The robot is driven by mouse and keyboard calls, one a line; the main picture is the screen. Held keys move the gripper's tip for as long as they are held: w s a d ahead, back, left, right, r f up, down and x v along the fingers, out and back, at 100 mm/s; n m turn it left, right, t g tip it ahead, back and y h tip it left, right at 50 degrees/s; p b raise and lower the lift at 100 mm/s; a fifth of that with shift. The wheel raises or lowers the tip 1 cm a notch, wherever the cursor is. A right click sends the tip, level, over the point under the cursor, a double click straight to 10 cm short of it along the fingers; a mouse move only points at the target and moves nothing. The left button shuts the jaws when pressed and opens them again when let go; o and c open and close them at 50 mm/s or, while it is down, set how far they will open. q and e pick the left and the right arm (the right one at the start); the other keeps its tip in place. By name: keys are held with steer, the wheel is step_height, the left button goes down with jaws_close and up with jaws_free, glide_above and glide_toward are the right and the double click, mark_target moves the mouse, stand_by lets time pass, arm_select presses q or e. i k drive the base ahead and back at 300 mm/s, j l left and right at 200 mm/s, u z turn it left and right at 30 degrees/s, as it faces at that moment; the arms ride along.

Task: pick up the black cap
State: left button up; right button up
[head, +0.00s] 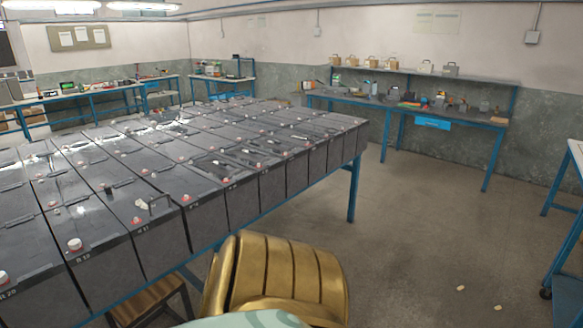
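Rows of dark grey batteries (112,215) stand close together on a blue-framed table (353,190) at the left. Their tops carry small white and red caps or terminals, such as a white cap (75,244) near the front. A small dark shape (108,189) sits on one battery top, but I cannot tell whether it is the black cap. Neither of my grippers shows in the head view.
A wooden stool (150,300) stands by the table's near side. A cluttered workbench (430,108) runs along the back wall. Another blue-framed table (575,150) is cut off at the right. The floor between is mostly clear, with a few small pale pieces (460,288).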

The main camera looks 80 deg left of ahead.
mark_target(107, 188)
steer(key=l+u, duration=0.2)
steer(key=u, duration=3.8)
steer(key=k+l, duration=0.05)
steer(key=l, duration=0.05)
